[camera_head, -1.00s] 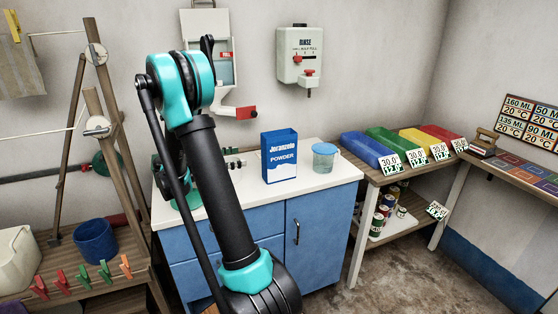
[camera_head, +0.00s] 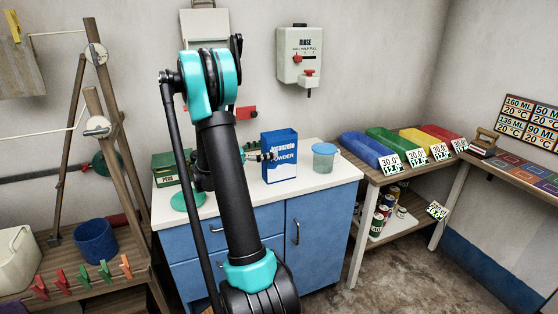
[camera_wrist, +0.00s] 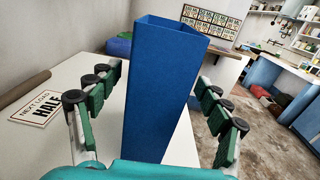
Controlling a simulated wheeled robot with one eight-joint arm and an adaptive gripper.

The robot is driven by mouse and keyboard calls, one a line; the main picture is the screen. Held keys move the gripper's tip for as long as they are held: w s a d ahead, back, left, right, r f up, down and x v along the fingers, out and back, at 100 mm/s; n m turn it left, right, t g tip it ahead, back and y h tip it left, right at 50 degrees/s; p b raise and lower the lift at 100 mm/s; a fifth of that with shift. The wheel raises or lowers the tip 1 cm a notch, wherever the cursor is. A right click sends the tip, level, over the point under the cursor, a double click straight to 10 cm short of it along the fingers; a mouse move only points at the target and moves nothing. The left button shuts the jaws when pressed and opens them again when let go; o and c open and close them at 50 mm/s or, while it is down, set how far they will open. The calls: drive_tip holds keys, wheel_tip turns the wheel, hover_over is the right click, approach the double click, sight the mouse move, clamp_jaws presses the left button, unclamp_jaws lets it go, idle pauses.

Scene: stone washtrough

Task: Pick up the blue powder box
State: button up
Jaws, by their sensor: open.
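The blue powder box (camera_head: 281,160) stands upright on the white countertop, with white lettering on its front and an open top. In the wrist view the box (camera_wrist: 160,85) stands between the two green-padded fingers of my gripper (camera_wrist: 160,115). The fingers are open, and gaps show on both sides of the box. In the head view my gripper (camera_head: 262,156) is at the left side of the box, partly hidden by my arm.
A lidded clear tub (camera_head: 324,160) stands close to the right of the box on the counter (camera_head: 330,180). A green box (camera_head: 166,168) is at the counter's left end. A rinse dispenser (camera_head: 300,55) hangs on the wall behind. Coloured bins (camera_head: 370,150) stand on the right-hand table.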

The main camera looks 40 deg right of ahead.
sight(279, 145)
drive_tip(key=x, duration=0.5)
drive_tip(key=shift+w+r, duration=0.1)
drive_tip(key=shift+r, duration=0.25)
drive_tip(key=shift+c, duration=0.3)
clamp_jaws()
